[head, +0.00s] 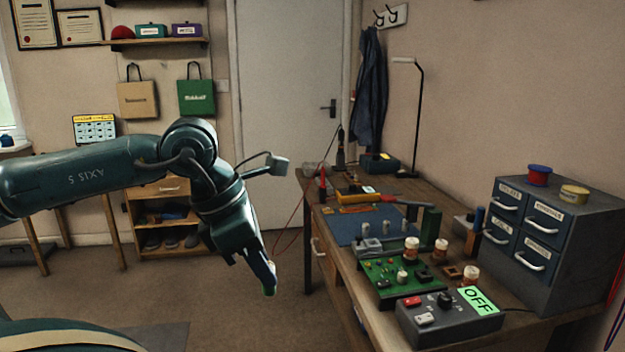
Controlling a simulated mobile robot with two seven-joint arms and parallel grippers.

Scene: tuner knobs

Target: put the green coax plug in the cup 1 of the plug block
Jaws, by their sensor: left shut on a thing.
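My left gripper (268,278) hangs in front of the bench's left side, over the floor, pointing down. It is shut, and a small green bit (269,291) shows at its fingertips. This looks like the green coax plug, mostly hidden by the fingers. The plug block is hard to pick out at this size; a small grey block (368,247) at the front of the blue mat may be it, and its cups cannot be told apart. The gripper is well apart from that block. My right gripper is not in view.
The workbench (341,262) holds a blue mat (350,228), a green circuit board (385,285), a grey box with an OFF display (478,301), several small jars, and a drawer cabinet (545,240) at right. A tall lamp (420,120) stands behind. Open floor lies left of the bench.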

